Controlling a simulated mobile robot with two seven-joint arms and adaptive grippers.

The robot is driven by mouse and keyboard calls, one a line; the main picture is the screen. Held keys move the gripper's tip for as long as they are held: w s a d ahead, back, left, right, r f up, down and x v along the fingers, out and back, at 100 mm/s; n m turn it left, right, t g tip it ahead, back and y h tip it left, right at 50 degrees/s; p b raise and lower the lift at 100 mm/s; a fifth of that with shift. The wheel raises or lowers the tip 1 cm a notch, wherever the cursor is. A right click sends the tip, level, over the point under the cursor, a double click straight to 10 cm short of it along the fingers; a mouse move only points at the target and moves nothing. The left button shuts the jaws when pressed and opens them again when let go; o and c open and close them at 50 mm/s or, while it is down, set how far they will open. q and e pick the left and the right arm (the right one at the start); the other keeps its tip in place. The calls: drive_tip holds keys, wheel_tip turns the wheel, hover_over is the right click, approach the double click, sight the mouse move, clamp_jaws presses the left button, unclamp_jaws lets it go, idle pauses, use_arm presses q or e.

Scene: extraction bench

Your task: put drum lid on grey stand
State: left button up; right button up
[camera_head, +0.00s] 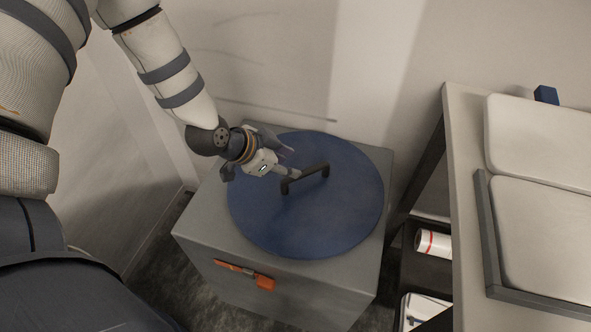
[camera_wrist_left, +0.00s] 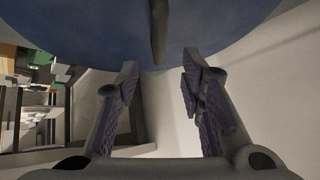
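The drum lid (camera_head: 345,225) is a round blue disc with a black bar handle (camera_head: 305,179) across its middle. It lies flat on top of a grey box-shaped stand (camera_head: 205,215). My left gripper (camera_head: 290,162) is over the lid's far left part, close to the handle. In the left wrist view the left gripper (camera_wrist_left: 160,88) has its two purple-padded fingers spread wide. The handle (camera_wrist_left: 159,30) lies ahead between the fingers with nothing gripped. The blue lid (camera_wrist_left: 90,25) fills the top of that view. My right gripper is in neither view.
A bench (camera_head: 462,190) with pale trays (camera_head: 545,235) stands at the right. A white roll with a red band (camera_head: 433,244) sits on a shelf below it. An orange latch (camera_head: 250,275) is on the stand's front. A wall closes off the back.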

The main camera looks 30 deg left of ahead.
use_arm(q)
drive_tip(key=s+d+f+n+g, duration=0.1)
drive_tip(key=s+f, duration=0.1)
drive_tip(key=s, duration=0.2)
drive_tip(key=s+d+f+n+g, duration=0.1)
drive_tip(key=s+f, duration=0.1)
drive_tip(key=s, duration=0.2)
drive_tip(key=s+f+g, duration=0.1)
drive_tip(key=s+f, duration=0.1)
drive_tip(key=s, duration=0.2)
drive_tip(key=shift+s+d+n+g+y, duration=0.15)
drive_tip(key=shift+d+n+g+y, duration=0.25)
drive_tip(key=s+f+n+g+y, duration=0.1)
drive_tip(key=s+f+n+g, duration=0.1)
drive_tip(key=s, duration=0.7)
drive_tip(key=s+d+f+n+g+y, duration=0.1)
drive_tip(key=s+f+n+g, duration=0.1)
drive_tip(key=s, duration=0.8)
drive_tip(key=shift+s+d+f+g, duration=0.3)
drive_tip(key=shift+f+g, duration=0.1)
drive_tip(key=shift+g, duration=0.2)
drive_tip(key=shift+w, duration=0.1)
